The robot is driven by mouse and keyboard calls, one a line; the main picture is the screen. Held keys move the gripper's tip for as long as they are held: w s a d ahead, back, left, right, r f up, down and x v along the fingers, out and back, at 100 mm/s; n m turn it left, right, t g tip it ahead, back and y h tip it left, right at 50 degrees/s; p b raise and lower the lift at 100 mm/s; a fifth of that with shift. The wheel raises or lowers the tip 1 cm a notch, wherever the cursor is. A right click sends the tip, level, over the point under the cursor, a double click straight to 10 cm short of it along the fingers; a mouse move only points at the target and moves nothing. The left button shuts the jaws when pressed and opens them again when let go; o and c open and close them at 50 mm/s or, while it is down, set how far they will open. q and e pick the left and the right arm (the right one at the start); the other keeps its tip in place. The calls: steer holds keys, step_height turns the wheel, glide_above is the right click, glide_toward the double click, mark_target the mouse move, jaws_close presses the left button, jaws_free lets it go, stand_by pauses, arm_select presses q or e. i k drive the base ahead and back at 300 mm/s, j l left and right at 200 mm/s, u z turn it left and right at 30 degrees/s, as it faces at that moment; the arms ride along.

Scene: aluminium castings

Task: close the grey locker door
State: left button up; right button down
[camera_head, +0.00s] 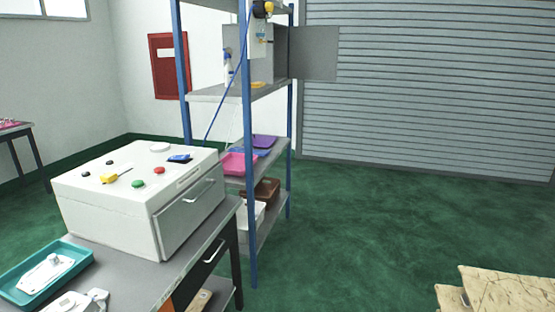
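A grey locker (281,50) stands on a shelf of the blue-posted rack. Its grey door (316,53) is swung open to the right and sticks out past the rack post. A blue post and a light panel (258,42) with small fittings hide part of the locker, so its inside shows only partly. Neither of my grippers shows in the head view.
A workbench (140,283) at left carries a white box machine (110,207) and a teal tray (22,293) with a casting. The rack's lower shelf holds a pink tray (236,164). Beige slabs (505,290) lie at lower right. Green floor (380,225) before the ribbed shutter (430,85) is clear.

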mark_target(313, 50)
steer(key=i+l+z, duration=0.2)
steer(key=i+z, duration=0.15)
steer(key=i, duration=0.7)
steer(key=i+j+z, duration=0.1)
steer(key=i+z, duration=0.25)
steer(key=i, duration=0.75)
steer(key=i+j+z, duration=0.1)
steer(key=i, duration=2.15)
steer(key=i+l+u, duration=0.1)
steer(key=i, duration=0.5)
steer(key=i+l, duration=0.15)
steer(key=i, duration=0.45)
steer(key=i+l+u, duration=0.1)
steer(key=i+u, duration=0.15)
steer(key=u, duration=0.2)
steer(key=i+l+u, duration=0.15)
steer(key=u, duration=0.35)
steer(key=i+l+u, duration=0.2)
steer(key=u, duration=0.25)
steer(key=i+l+u, duration=0.15)
steer(key=l+u, duration=0.3)
steer(key=j, duration=0.1)
